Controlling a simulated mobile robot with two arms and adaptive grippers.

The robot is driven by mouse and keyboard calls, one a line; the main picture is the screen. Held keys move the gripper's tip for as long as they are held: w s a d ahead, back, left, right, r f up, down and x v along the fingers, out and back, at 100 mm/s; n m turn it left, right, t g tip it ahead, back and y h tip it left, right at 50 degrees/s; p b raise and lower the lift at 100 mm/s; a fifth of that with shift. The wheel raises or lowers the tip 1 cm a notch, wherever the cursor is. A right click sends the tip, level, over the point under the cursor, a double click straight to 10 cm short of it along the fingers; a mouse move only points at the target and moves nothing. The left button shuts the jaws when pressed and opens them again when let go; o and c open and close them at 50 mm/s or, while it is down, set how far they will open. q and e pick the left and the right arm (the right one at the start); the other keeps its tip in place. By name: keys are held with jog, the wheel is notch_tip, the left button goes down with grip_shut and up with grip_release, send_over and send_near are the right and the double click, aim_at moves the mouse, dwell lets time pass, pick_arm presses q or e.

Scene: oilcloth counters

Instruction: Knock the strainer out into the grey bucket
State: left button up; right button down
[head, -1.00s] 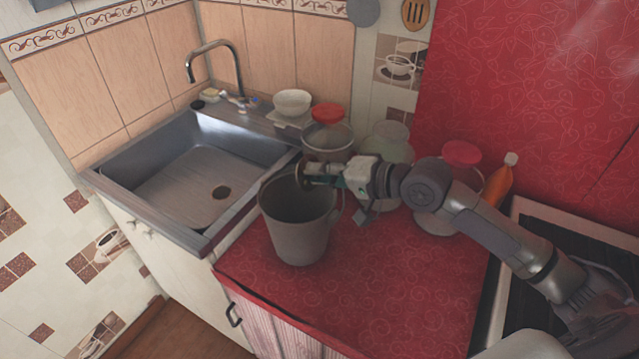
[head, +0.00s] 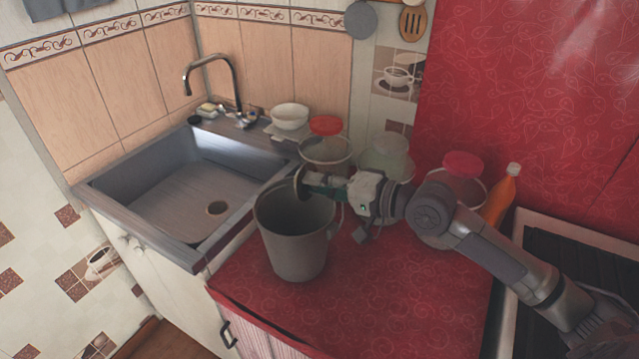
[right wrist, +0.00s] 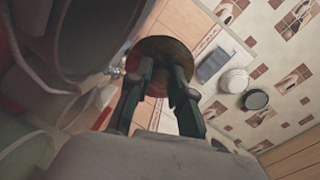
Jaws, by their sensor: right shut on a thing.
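The grey bucket (head: 297,245) stands upright on the red counter, right of the sink. My right gripper (head: 307,181) is at the bucket's back rim, reaching in from the right. It is shut on the strainer (head: 299,182), which looks small, round and dark and is seen nearly edge-on in the head view. In the right wrist view the strainer (right wrist: 165,52) is a brownish disc at the fingertips of the gripper (right wrist: 161,78). The fingers hide its handle, and I cannot tell what it holds. The bucket's inside bottom is hidden. My left gripper is not in view.
The metal sink (head: 190,250) with its tap (head: 236,85) lies left of the bucket. Jars with red lids (head: 326,125) (head: 463,164), an orange bottle (head: 500,195) and a white bowl (head: 290,115) stand behind. The stove (head: 575,262) is at right. The counter front is clear.

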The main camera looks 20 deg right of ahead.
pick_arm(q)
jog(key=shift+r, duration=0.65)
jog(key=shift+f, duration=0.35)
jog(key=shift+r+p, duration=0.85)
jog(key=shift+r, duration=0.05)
